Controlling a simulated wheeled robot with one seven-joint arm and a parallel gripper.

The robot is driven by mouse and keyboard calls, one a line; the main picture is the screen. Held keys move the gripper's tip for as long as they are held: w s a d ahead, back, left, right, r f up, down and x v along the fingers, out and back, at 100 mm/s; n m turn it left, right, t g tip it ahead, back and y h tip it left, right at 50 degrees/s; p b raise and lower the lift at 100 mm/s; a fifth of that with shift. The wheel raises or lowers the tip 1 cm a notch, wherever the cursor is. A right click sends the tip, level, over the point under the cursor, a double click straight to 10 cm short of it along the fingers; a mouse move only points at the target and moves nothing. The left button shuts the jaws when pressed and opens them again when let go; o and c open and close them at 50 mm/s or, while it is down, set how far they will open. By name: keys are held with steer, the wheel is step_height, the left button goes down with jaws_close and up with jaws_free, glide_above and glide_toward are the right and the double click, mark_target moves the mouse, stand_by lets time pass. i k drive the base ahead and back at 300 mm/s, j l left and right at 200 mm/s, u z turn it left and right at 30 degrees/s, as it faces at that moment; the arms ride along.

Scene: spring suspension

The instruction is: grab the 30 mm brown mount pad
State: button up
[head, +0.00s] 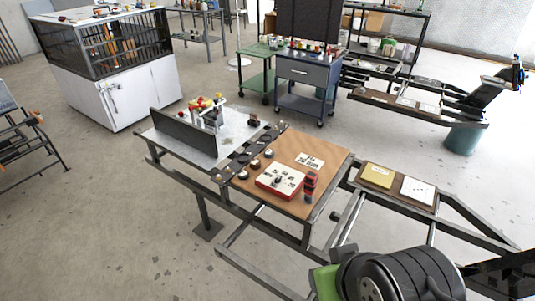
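A workbench stands in the middle of the head view, with a brown wooden board (328,160) on its right half. Several small round parts with pale tops and brownish sides, perhaps mount pads, stand in a row along the board's left edge; one is this round part (255,163). I cannot read their sizes or tell which is the 30 mm brown pad. A red and white box (281,181) with small dark marks sits on the board. My arm shows large at the bottom right, in front of the bench; my gripper's fingers are not visible.
A dark strip (240,158) divides the board from a metal plate (182,158) carrying a black upright panel (184,132) and a red and yellow fixture. Red blocks (310,184) stand right of the box. A side shelf holds a yellow box (377,175) and a white one (417,190).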

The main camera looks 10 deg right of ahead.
mark_target(255, 163)
steer(key=i+j, duration=0.2)
steer(key=j, duration=0.2)
steer(key=i+j+u, duration=0.1)
steer(key=j, duration=0.25)
steer(key=i+j+u, duration=0.1)
steer(key=i+j, duration=0.6)
steer(key=i+j+u, duration=0.1)
steer(key=i+j, duration=0.55)
steer(key=i+l+u, duration=0.1)
steer(key=i, duration=0.4)
steer(key=i+l+u, duration=0.1)
steer(key=i, duration=0.4)
steer(key=l, duration=0.1)
